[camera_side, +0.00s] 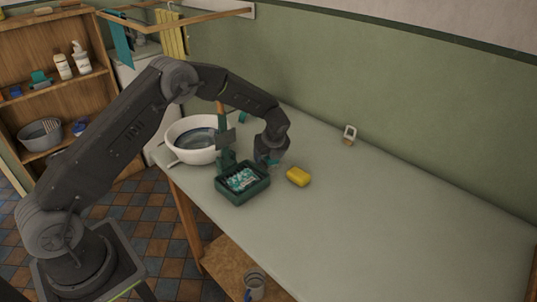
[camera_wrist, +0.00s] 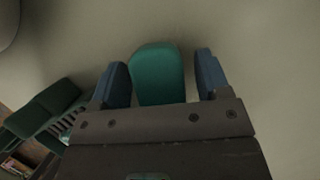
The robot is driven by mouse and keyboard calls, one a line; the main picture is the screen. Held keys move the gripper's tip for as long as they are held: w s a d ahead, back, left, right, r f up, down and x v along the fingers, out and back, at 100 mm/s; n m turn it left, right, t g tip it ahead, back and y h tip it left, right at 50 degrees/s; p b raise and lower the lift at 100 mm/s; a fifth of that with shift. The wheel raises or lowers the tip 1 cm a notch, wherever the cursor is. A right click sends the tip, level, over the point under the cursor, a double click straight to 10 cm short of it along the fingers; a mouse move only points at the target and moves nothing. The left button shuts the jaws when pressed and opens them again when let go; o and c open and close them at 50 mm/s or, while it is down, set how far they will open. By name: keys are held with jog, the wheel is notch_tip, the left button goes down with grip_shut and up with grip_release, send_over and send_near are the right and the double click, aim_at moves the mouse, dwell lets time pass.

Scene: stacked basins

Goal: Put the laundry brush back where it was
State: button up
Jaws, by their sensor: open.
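My gripper (camera_side: 271,160) points down close to the table, just right of a dark green tray. In the wrist view its two blue fingers (camera_wrist: 160,60) stand apart. A rounded teal block (camera_wrist: 158,75), which looks like the laundry brush, lies between them, with a visible gap to the right finger and little or none to the left. Its bristles are not visible, and its lower end is hidden by the gripper body. In the side view only a bit of teal shows at my fingertips.
The dark green tray (camera_side: 262,190) holds teal and white items, with an upright green part at its back. A white basin (camera_side: 177,147) stands behind left. A yellow block (camera_side: 298,177) lies close right; a small white-and-brown item (camera_side: 350,135) stands near the wall. The table's right side is clear.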

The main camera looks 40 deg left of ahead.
jog(key=v, duration=1.2)
jog(key=shift+r, duration=0.2)
jog(key=s+d+r+n+t+h, duration=0.2)
jog(key=s+d+r+n, duration=0.1)
jog(key=s+r+n, duration=1.05)
jog(key=s+d+r+n+t+h, duration=0.1)
jog(key=s+n, duration=0.3)
jog(key=s, duration=0.6)
jog(key=s+d+r+n+h, duration=0.1)
jog(key=s+n, duration=0.4)
jog(key=s, duration=0.6)
jog(key=shift+d+t, duration=0.4)
jog(key=shift+d, duration=0.1)
